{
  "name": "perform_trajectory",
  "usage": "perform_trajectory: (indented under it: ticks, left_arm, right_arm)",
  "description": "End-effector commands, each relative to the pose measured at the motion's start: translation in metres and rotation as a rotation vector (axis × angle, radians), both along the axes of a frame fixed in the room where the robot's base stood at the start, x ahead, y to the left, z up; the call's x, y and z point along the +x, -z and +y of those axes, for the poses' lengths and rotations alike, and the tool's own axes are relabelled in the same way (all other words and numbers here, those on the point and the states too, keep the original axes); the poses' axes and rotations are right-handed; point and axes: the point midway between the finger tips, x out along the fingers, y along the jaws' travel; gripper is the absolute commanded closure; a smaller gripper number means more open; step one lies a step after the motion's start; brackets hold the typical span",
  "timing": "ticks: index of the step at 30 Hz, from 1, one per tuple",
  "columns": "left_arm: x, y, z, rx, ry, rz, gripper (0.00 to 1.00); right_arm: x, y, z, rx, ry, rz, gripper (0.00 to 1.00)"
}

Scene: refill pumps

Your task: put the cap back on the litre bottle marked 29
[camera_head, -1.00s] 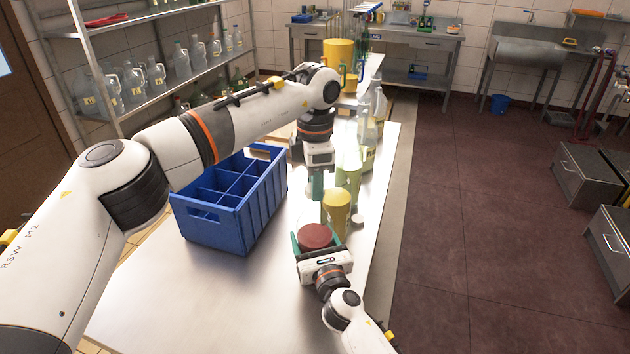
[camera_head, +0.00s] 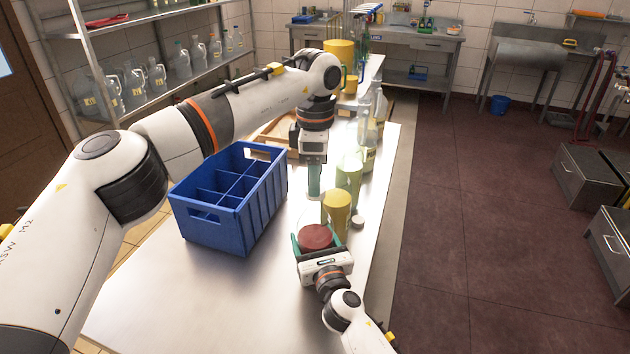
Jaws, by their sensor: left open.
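My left gripper (camera_head: 314,182) points down over the steel table, its teal fingers apart, just left of a pale green-yellow bottle (camera_head: 350,170). I cannot tell whether anything stands between its fingers. My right gripper (camera_head: 316,240), low in the view, has its teal fingers on both sides of a dark red round-topped thing (camera_head: 316,236). A small pale round cap (camera_head: 358,222) lies on the table by the right edge, beside a yellow container (camera_head: 337,208). No mark 29 is readable, so I cannot tell which bottle bears it.
A blue divided crate (camera_head: 215,236) stands on the steel table (camera_head: 200,300), left of my grippers. Clear bottles (camera_head: 372,130) and a large yellow container (camera_head: 340,52) stand farther back. Shelves with jugs (camera_head: 110,95) are at the left. The table's near left is clear.

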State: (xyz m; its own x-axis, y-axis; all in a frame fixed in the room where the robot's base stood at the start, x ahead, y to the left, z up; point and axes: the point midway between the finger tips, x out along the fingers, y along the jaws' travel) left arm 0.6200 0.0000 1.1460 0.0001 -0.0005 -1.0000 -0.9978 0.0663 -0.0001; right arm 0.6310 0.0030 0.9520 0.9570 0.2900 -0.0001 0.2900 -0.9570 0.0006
Motion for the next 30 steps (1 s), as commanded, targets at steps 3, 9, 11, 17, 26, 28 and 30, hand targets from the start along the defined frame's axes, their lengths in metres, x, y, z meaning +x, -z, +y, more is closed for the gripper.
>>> perform_trajectory:
  ticks: [3,9,11,17,26,28,30]
  left_arm:
    - [0.000,-0.017,0.000,0.000,0.000,-0.003,0.45]
    - [0.000,-0.021,0.000,0.001,0.001,0.000,0.45]
    - [0.000,-0.021,0.000,0.001,0.001,0.000,0.45]
    - [0.000,-0.022,0.000,0.001,-0.040,0.000,0.44]
    - [0.001,-0.036,0.000,0.001,-0.518,-0.002,0.44]
    - [0.001,-0.039,0.000,0.001,-0.666,-0.002,0.44]
    - [0.000,-0.043,0.000,0.001,-0.808,-0.001,0.44]
  right_arm:
    - [0.000,0.002,0.000,-0.002,0.000,0.003,0.91]
    - [0.000,0.002,0.000,-0.002,0.000,0.003,0.91]
    - [0.000,0.002,0.000,-0.002,0.000,0.003,0.91]
    - [0.000,0.002,0.000,-0.002,0.000,0.003,0.91]
    - [0.000,0.001,0.000,-0.002,0.000,0.003,0.91]
    - [0.000,0.001,0.000,-0.002,0.000,0.003,0.91]
    - [0.000,0.001,0.000,-0.002,0.000,0.003,0.91]
